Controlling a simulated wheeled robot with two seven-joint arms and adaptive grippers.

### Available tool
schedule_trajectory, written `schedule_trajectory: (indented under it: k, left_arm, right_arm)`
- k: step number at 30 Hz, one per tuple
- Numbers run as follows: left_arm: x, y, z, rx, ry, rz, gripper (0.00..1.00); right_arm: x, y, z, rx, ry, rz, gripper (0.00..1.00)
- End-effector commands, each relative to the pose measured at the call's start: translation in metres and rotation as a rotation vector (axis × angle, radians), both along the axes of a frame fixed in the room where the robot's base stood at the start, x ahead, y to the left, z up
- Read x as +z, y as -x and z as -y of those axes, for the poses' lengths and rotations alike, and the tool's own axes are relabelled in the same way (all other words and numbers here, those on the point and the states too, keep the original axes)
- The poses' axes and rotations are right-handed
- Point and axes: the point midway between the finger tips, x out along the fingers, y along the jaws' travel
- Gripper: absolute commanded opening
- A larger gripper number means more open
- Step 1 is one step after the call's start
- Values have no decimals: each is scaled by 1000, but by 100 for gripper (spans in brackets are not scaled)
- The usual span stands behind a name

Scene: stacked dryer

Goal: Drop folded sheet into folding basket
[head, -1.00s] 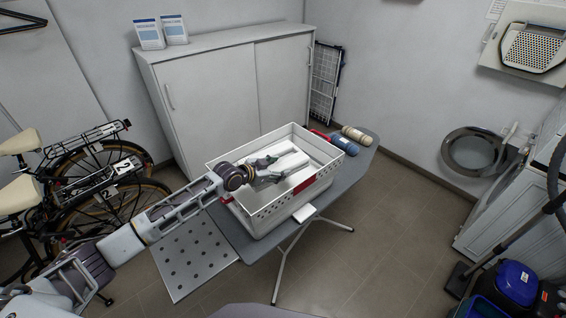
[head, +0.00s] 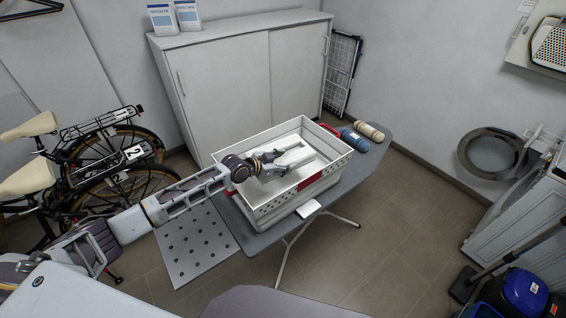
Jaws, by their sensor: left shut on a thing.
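The white folding basket (head: 312,186), with perforated walls and red handle parts, stands on the grey ironing board. My left arm reaches in over the basket's left corner. My left gripper (head: 287,163) is inside the basket's opening, its fingers pointing right, and is shut on the white folded sheet (head: 291,158). The sheet is hard to tell from the basket's pale interior, and I cannot tell whether it touches the floor of the basket. My right gripper is not in view.
A rolled blue towel (head: 354,140) and a beige one (head: 370,131) lie behind the basket on the ironing board (head: 381,146). A white cabinet (head: 225,92) stands behind. Bicycles (head: 105,165) are at left, an open round-doored machine (head: 492,152) at right.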

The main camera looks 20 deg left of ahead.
Motion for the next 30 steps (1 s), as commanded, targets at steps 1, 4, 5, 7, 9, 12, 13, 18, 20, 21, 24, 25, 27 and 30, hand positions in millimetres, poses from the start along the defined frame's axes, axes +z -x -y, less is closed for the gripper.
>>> schedule_trajectory:
  k: [1,4,5,7,9,12,13,18,20,21,24,25,27,30]
  left_arm:
    - [0,-1,0,0,1,4,14]
    - [-4,-1,0,-1,2,4,14]
    - [-6,-1,0,-1,2,4,14]
    - [-10,-1,0,0,1,3,14]
    - [-14,-1,0,0,1,3,14]
    - [-21,-1,0,0,2,3,14]
    - [-22,-1,1,0,2,3,14]
    - [-33,-1,1,0,2,3,14]
    - [-37,-1,1,0,2,3,14]
    - [-39,-1,1,0,2,3,14]
    - [-45,-1,1,-1,2,4,14]
    - [-47,-1,1,-1,2,4,14]
    - [-50,-1,1,-1,2,4,14]
    - [-54,-1,0,-1,2,4,14]
  right_arm:
    - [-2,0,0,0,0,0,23]
    - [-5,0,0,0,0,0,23]
    - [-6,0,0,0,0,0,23]
    - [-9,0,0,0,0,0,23]
    - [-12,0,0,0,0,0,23]
    - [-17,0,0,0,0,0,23]
    - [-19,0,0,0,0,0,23]
    - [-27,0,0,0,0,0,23]
    - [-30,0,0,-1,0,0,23]
    - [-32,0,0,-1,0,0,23]
    - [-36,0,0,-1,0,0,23]
    - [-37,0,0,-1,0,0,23]
    - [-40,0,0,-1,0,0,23]
    - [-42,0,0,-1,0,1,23]
